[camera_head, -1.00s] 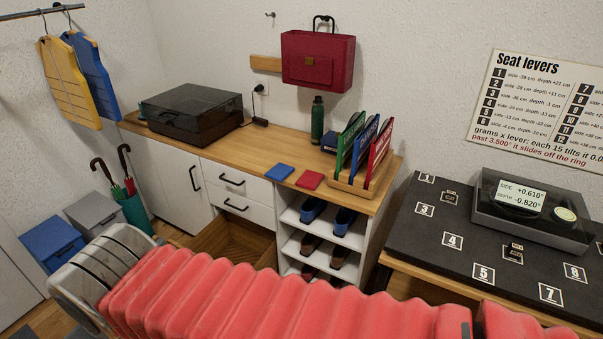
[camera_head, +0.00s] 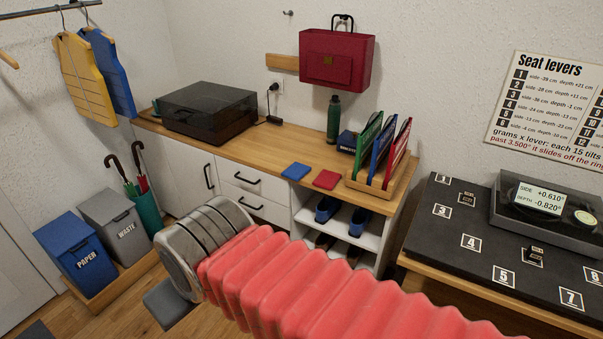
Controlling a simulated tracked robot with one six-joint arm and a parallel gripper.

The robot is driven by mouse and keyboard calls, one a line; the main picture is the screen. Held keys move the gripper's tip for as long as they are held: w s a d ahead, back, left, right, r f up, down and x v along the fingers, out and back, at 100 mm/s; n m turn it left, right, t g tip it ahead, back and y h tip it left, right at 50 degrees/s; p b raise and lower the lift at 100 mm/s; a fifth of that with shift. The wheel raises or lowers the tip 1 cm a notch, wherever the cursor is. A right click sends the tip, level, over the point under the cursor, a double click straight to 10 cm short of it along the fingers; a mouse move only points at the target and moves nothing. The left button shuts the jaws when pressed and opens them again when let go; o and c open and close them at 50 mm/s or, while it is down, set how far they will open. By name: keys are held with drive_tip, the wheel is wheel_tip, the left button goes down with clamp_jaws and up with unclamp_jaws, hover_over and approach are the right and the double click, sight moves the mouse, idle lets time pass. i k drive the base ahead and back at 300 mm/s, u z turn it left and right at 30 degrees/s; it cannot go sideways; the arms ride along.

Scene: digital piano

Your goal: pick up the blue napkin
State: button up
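The blue napkin (camera_head: 295,171) lies flat on the wooden top of the sideboard, near its front edge. A red napkin (camera_head: 327,179) lies just to its right, with a small gap between them. My arm, in a red ribbed sleeve, crosses the lower part of the head view, and its silver end stands in front of the sideboard, lower than the blue napkin and to its left. A grey piece shows below the silver end, but I see no fingertips there. Nothing covers the blue napkin.
A dark-lidded box (camera_head: 208,110) and a green bottle (camera_head: 333,120) stand on the sideboard (camera_head: 250,150). A rack (camera_head: 377,186) with colored boards stands right of the napkins. Blue (camera_head: 76,252) and grey (camera_head: 117,226) bins are at left. A black-topped table (camera_head: 455,215) is at right.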

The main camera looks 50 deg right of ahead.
sight(296, 171)
drive_tip(key=z, duration=0.05)
drive_tip(key=i, duration=0.95)
drive_tip(key=u, duration=0.05)
